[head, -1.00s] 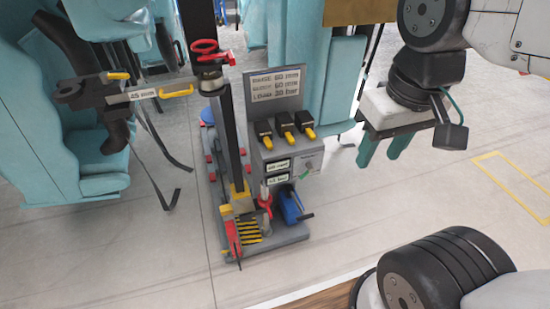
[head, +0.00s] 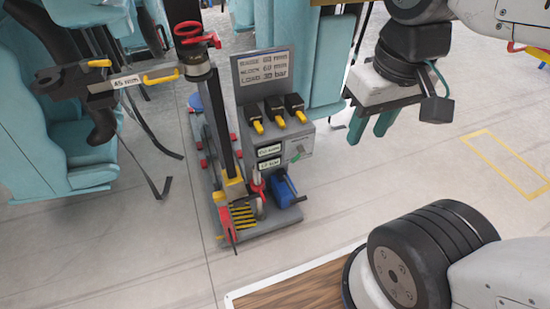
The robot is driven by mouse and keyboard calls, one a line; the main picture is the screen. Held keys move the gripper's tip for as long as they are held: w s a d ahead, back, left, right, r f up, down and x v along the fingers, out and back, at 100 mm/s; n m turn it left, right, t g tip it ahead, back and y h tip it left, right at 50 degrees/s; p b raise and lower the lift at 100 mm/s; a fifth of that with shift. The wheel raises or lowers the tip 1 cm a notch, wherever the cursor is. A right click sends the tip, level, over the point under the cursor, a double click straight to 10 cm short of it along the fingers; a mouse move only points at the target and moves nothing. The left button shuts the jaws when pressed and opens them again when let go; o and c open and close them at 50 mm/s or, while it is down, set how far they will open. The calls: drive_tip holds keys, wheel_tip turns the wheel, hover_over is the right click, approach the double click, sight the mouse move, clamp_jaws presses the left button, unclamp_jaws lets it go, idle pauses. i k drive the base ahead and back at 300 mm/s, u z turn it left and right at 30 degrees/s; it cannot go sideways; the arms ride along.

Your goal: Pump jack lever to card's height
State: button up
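The grey jack unit stands on the floor left of centre, with a black column (head: 221,130). A grey card (head: 265,72) at its back carries raise, block and load lines; the raise line seems to read 60 mm, but the digits are blurred. A red lever-like part (head: 226,224) sits low at the front, and a blue part with a dark handle (head: 287,190) is at the right; I cannot tell which is the pump lever. My gripper (head: 370,128) has two teal fingers apart, empty, right of the unit and not touching it.
A labelled arm (head: 125,82) reaches left towards teal seats (head: 50,140). Floor right of the unit is clear.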

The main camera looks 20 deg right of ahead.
sight(297, 199)
drive_tip(key=k, duration=0.5)
drive_tip(key=u, duration=1.05)
drive_tip(key=i, duration=0.7)
drive_tip(key=z, duration=0.6)
